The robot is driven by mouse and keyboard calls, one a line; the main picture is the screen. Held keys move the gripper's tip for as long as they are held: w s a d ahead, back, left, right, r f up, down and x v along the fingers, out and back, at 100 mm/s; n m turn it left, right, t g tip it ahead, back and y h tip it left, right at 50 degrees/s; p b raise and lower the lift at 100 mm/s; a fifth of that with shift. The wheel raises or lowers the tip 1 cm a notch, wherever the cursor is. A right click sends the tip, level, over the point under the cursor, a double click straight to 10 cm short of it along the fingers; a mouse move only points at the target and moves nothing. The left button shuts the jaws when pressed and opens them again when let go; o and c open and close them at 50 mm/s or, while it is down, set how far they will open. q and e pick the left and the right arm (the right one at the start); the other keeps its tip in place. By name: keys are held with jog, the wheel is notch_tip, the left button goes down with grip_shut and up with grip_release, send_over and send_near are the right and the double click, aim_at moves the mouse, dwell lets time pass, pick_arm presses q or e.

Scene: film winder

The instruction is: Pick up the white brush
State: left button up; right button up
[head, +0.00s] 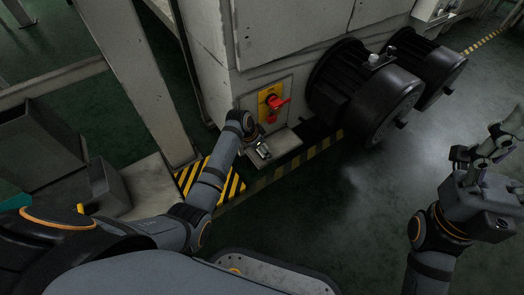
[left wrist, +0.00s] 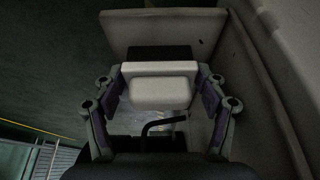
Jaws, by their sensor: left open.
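The white brush (left wrist: 160,92) shows in the left wrist view as a pale block with rounded edges, lying between the two fingers of my left gripper (left wrist: 161,98). The gripper is open, with a finger on each side of the brush; whether they touch it is unclear. In the head view my left gripper (head: 261,152) is over a small ledge (head: 284,141) at the foot of the machine. The brush is hard to make out there. My right gripper (head: 487,152) is raised at the right, away from the ledge; its finger opening is unclear.
The grey machine cabinet (head: 290,55) rises behind the ledge, with a red switch (head: 274,103) on a yellow plate just above it. Two dark motors (head: 375,95) stick out to the right. Open floor (head: 350,210) lies in front, beyond yellow-black stripes.

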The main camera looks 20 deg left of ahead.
pick_arm(q)
jog(key=c, duration=0.8)
jog(key=shift+c, duration=0.2)
jog(key=shift+r, duration=0.1)
